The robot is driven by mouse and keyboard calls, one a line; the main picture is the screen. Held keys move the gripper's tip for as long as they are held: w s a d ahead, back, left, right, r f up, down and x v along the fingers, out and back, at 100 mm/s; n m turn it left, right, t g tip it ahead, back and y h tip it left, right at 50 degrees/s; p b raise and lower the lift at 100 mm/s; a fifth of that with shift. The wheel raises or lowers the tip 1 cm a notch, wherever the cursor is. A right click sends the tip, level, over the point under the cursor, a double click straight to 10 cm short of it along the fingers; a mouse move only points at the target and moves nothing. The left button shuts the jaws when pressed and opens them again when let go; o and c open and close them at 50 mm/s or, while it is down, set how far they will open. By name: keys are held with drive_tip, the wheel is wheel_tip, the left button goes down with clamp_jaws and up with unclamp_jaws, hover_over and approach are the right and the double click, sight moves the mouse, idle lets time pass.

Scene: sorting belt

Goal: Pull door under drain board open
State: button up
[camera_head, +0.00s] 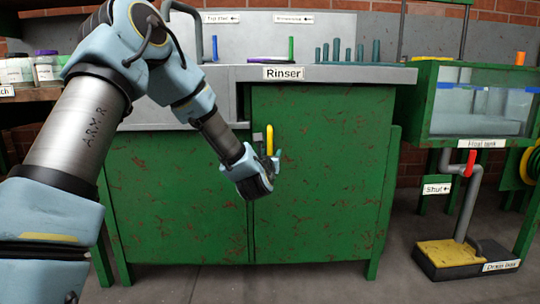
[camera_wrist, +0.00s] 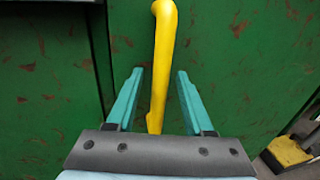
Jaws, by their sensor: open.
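The green cabinet door (camera_head: 320,170) under the drain board (camera_head: 320,73) has worn, rust-flecked paint and looks closed, its left edge at the seam beside the handle. Its upright yellow handle (camera_head: 269,140) is partly hidden behind my gripper (camera_head: 272,165) in the head view. In the wrist view the yellow handle (camera_wrist: 161,65) runs down between the two teal fingers of my gripper (camera_wrist: 158,75). The fingers are open, one on each side of the handle, with a gap visible on both sides.
A second green panel (camera_head: 175,190) lies left of the seam. Right of the cabinet stand a float tank (camera_head: 480,108) with a grey pipe and red valve, and a yellow-topped drain base (camera_head: 450,253) on the floor. The floor before the cabinet looks clear.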

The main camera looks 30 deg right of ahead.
clamp_jaws()
idle(1.3)
